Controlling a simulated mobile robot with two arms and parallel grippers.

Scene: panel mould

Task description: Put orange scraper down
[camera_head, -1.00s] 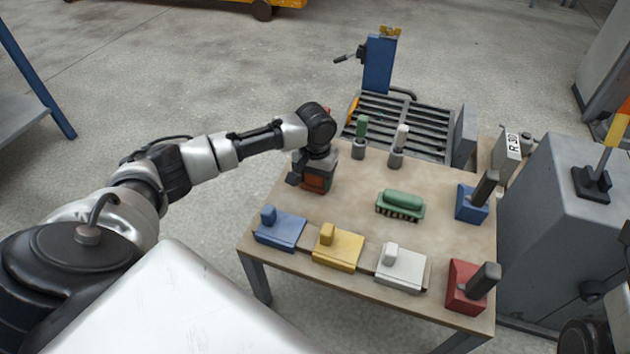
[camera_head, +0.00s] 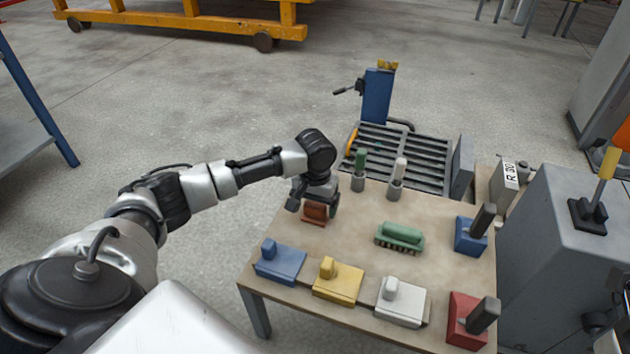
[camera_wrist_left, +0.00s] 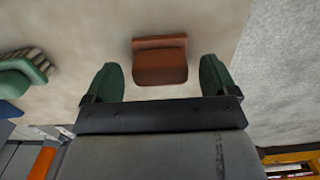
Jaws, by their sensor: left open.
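The orange scraper (camera_head: 314,213) is a small brown-orange block on the table (camera_head: 350,215), near its left edge. It also shows in the left wrist view (camera_wrist_left: 160,60), between my two green fingertips with a gap on each side. My left gripper (camera_head: 317,208) is open around or just above it, and its fingers also show in the left wrist view (camera_wrist_left: 160,85). The gripper hides part of the scraper in the head view. My right gripper cannot be made out.
Blue (camera_head: 280,263), yellow (camera_head: 338,281) and white (camera_head: 401,301) blocks line the front edge. A green brush (camera_head: 400,237) lies mid-table. Green-handled (camera_head: 359,172) and white-handled (camera_head: 397,180) tools stand at the back. Blue (camera_head: 471,235) and red (camera_head: 470,320) holders are at right.

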